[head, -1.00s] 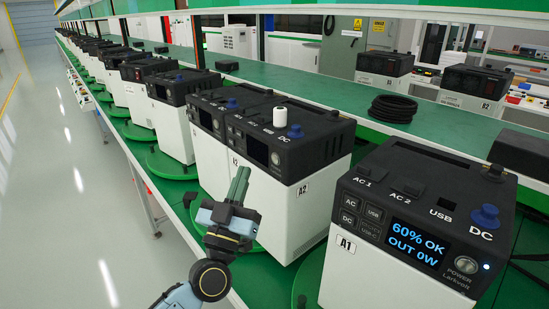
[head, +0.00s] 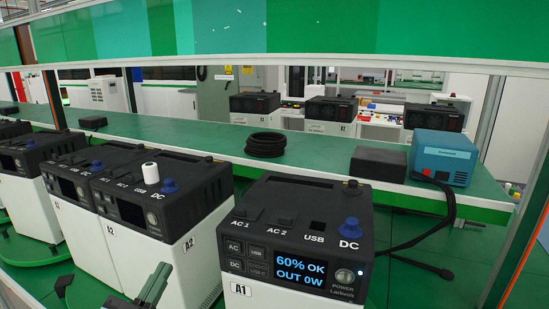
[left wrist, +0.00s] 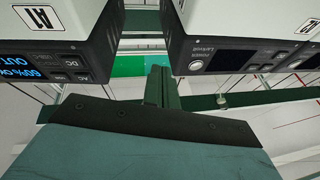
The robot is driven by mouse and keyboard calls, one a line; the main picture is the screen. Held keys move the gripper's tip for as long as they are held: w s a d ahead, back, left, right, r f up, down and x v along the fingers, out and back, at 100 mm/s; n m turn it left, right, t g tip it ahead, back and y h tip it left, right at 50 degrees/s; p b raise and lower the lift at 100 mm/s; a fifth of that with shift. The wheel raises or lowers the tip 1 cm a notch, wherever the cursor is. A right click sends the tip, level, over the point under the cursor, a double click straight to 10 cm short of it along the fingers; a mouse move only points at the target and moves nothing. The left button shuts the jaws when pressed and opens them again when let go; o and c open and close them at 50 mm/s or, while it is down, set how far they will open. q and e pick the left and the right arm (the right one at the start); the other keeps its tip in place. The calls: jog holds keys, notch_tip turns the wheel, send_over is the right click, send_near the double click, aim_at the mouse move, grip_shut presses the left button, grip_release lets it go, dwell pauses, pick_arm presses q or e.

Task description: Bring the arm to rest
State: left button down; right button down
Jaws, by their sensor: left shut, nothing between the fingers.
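My left gripper (head: 152,287) shows at the bottom of the head view, its dark green fingers shut and empty. It is in front of the units, below the gap between power unit A2 and power unit A1. In the left wrist view, which is upside down, the shut fingers (left wrist: 162,88) point into the gap between A1 (left wrist: 62,45) at left and another unit (left wrist: 240,50) at right. No contact with either shows. Unit A1 (head: 300,240) has a lit screen reading "60% OK OUT 0W". Unit A2 (head: 130,215) has a dark screen. My right gripper is not in view.
A white cylinder (head: 150,173) stands on A2. Behind the units, a green shelf (head: 200,140) holds a coiled black cable (head: 267,145), a black box (head: 378,165) and a blue device (head: 442,158). A black cable (head: 430,230) hangs right of A1.

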pick_arm(q)
jog(key=s+d+f+m+g, duration=0.1)
jog(key=s+d+f+g, duration=0.2)
jog(key=s+f+g, duration=0.3)
jog(key=s+d+f+m+g, duration=0.1)
jog(key=s+d+f+g, duration=0.25)
jog(key=f, duration=0.45)
jog(key=s+a+f+n+g+y, duration=0.2)
jog(key=s+a+f+g, duration=0.15)
jog(key=s, duration=0.25)
jog(key=s+a+f+n+g+y, duration=0.2)
jog(key=s+a+f+g+y, duration=0.15)
jog(key=s, duration=0.35)
notch_tip(320, 180, down, 25)
jog(key=s+g, duration=0.2)
jog(key=g, duration=0.1)
jog(key=s+a+f, duration=0.3)
jog(key=s+f, duration=1.2)
jog(key=s, duration=0.1)
jog(key=shift+s+g, duration=0.35)
jog(key=shift+g, duration=0.1)
